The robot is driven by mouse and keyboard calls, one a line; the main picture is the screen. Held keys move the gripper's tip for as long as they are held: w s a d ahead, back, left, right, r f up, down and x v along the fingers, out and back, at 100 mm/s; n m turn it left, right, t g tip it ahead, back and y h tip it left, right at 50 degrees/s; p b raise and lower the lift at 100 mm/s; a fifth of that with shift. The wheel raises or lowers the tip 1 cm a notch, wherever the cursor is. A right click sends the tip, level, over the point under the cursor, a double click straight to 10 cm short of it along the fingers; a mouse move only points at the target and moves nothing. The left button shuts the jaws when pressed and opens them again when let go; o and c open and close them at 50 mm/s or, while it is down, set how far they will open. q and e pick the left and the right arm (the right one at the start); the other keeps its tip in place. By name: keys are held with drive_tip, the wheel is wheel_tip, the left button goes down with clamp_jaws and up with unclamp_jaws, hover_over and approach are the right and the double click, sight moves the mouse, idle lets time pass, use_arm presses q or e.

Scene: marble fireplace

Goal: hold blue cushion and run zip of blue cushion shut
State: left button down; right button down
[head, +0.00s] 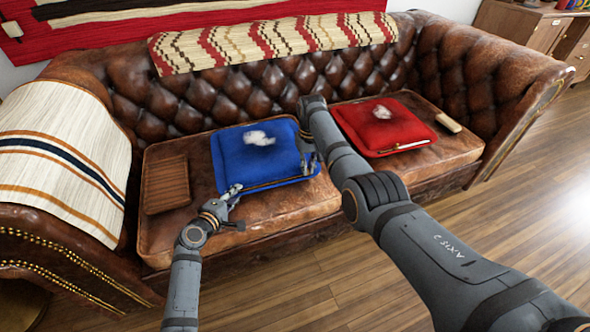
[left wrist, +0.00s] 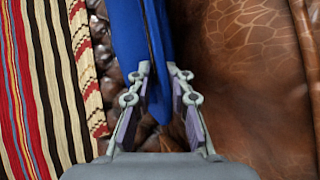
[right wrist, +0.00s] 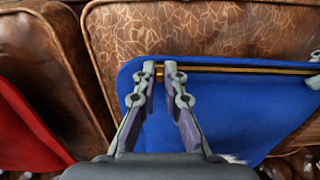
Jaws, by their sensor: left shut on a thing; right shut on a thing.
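The blue cushion (head: 232,160) lies on the left part of the sofa seat, with a white tuft on top. Its brass-edged zip (right wrist: 240,69) runs along the front edge. My left gripper (head: 236,190) is shut on the cushion's front left corner; the left wrist view shows the blue fabric (left wrist: 130,35) between its fingers. My right gripper (right wrist: 160,72) is shut at the zip's end near the cushion's front right corner, with a bit of brass, seemingly the zip pull (right wrist: 158,67), at its fingertips. The fingers hide most of the pull.
A red cushion (head: 375,135) with a white tuft lies to the right, a small tan block (head: 448,123) beside it. A ribbed brown tray (head: 166,186) lies left of the blue cushion. A striped throw (head: 50,155) covers the left armrest.

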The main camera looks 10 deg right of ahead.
use_arm(q)
drive_tip(key=shift+f, duration=0.2)
use_arm(e)
drive_tip(key=shift+w+d, duration=0.1)
drive_tip(key=shift+d, duration=0.15)
drive_tip(key=c, duration=1.5)
unclamp_jaws()
drive_tip(key=shift+c, duration=0.2)
drive_tip(key=shift+o, duration=0.6)
drive_tip(key=shift+a, duration=0.1)
wheel_tip(320, 180, up, 12)
use_arm(q)
drive_tip(key=c, duration=1.1)
unclamp_jaws()
drive_tip(key=shift+c, duration=0.2)
drive_tip(key=shift+r, duration=0.1)
